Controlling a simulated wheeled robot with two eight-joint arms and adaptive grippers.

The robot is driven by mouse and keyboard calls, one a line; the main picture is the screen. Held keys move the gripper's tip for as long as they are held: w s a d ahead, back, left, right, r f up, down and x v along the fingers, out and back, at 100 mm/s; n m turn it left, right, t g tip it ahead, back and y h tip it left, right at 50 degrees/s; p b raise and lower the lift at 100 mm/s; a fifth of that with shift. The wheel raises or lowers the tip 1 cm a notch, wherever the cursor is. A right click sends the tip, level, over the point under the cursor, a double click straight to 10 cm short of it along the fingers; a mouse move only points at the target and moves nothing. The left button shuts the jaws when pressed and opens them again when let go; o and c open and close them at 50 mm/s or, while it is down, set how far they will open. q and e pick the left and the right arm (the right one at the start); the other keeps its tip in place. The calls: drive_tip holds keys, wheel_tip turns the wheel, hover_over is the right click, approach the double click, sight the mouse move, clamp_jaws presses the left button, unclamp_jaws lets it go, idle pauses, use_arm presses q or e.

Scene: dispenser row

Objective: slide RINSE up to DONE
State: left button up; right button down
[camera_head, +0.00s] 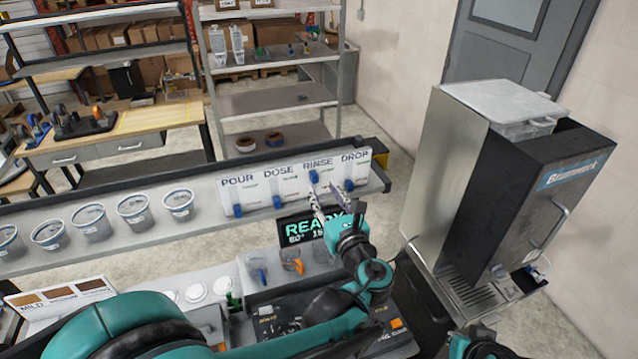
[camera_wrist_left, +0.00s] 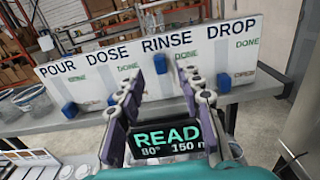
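A white panel (camera_head: 262,189) carries columns marked POUR, DOSE, RINSE and DROP, each with a blue slider and a green DONE mark. The RINSE slider (camera_head: 314,177) is raised, about level with its DONE mark; it also shows in the left wrist view (camera_wrist_left: 160,63). The POUR (camera_wrist_left: 69,110), DOSE (camera_wrist_left: 113,99) and DROP (camera_wrist_left: 224,83) sliders sit lower, below their DONE marks. My left gripper (camera_head: 329,194) is open in front of the panel, just below the RINSE slider. Its fingers (camera_wrist_left: 160,82) are spread, with no slider held between them. My right gripper is not in view.
A display reading READY (camera_head: 303,229) stands below the panel. Several clear cups (camera_head: 139,211) line the shelf to the left. A large Braumwerk machine (camera_head: 515,195) stands to the right. Metal shelving (camera_head: 275,101) is behind.

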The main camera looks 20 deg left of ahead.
use_arm(q)
drive_tip(key=v, duration=0.7)
drive_tip(key=s+a+f+n+g+h+b, duration=0.1)
drive_tip(key=s+a+f+n+g+b, duration=0.15)
drive_tip(key=f+n+b, duration=0.4)
drive_tip(key=s+a+f+n+g+h+b, duration=0.1)
drive_tip(key=s+a+f+n+g+b, duration=0.2)
drive_tip(key=f, duration=0.6)
drive_tip(key=s+a+f+n+g+h+b, duration=0.1)
drive_tip(key=a+f+n+h+b, duration=0.15)
drive_tip(key=a+f+b, duration=0.35)
drive_tip(key=s+d+f+n+h+b, duration=0.1)
drive_tip(key=s+f+n+b, duration=0.2)
drive_tip(key=f+n, duration=0.2)
drive_tip(key=s+d+f+n+g+h+b, duration=0.1)
drive_tip(key=s+f+n+h+b, duration=0.1)
drive_tip(key=f+n+b, duration=0.2)
drive_tip(key=s+d+f+n+h+b, duration=0.1)
drive_tip(key=s+f+n+h+b, duration=0.1)
drive_tip(key=f+n, duration=0.5)
drive_tip(key=shift+s+d+f+g+b, duration=0.25)
drive_tip(key=shift+s+d+f+b, duration=0.05)
drive_tip(key=shift+s+f+b, duration=0.55)
drive_tip(key=shift+d+f+n+h, duration=0.1)
drive_tip(key=shift+d+n+h, duration=0.15)
drive_tip(key=shift+n, duration=0.25)
